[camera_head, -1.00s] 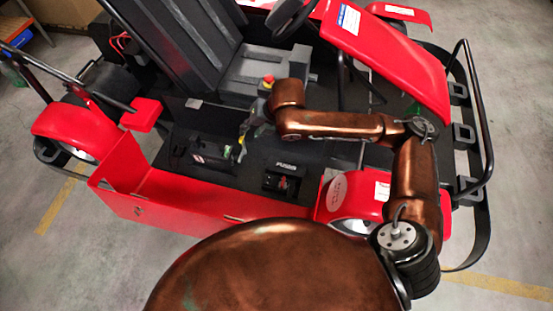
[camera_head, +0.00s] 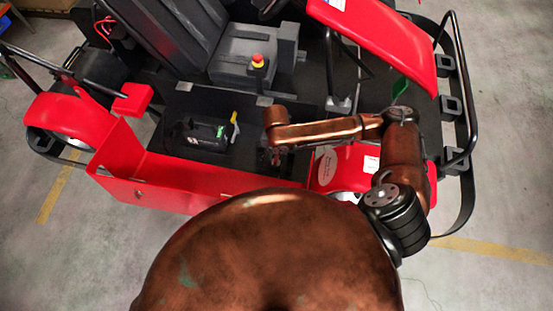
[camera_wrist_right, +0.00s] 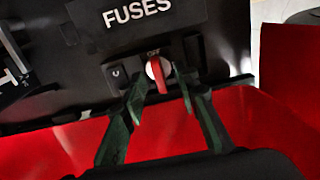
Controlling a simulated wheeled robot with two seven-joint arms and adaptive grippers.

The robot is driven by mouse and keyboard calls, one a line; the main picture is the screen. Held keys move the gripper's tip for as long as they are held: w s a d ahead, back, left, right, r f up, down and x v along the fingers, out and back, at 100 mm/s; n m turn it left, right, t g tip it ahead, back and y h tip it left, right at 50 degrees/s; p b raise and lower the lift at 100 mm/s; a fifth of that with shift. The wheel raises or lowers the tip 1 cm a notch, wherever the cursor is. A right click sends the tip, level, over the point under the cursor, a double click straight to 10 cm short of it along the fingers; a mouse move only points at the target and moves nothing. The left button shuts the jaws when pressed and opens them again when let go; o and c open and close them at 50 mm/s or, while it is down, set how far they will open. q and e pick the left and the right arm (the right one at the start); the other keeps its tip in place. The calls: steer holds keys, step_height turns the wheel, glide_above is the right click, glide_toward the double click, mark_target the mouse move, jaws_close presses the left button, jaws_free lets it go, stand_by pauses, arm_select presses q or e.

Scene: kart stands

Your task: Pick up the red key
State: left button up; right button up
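The red key (camera_wrist_right: 161,74) sits in a round switch marked OFF on a black panel labelled FUSES (camera_wrist_right: 138,13). In the right wrist view, my right gripper (camera_wrist_right: 162,95) is open, with one dark green finger on each side of the key. The fingertips are at the key's lower end; I cannot tell if they touch it. In the head view my right gripper (camera_head: 274,155) is small and dark below my copper wrist, over the panel area. The key and label are hidden there. My left gripper is not in view.
The red kart side panel (camera_head: 165,190) runs in front of the switch panel. A black battery-like box (camera_head: 200,135) with a yellow part lies to the left. A red knob on a yellow base (camera_head: 258,62) stands behind. The grey seat (camera_head: 175,40) is farther back.

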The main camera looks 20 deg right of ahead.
steer(key=shift+f, duration=0.1)
jaws_close()
stand_by(0.6)
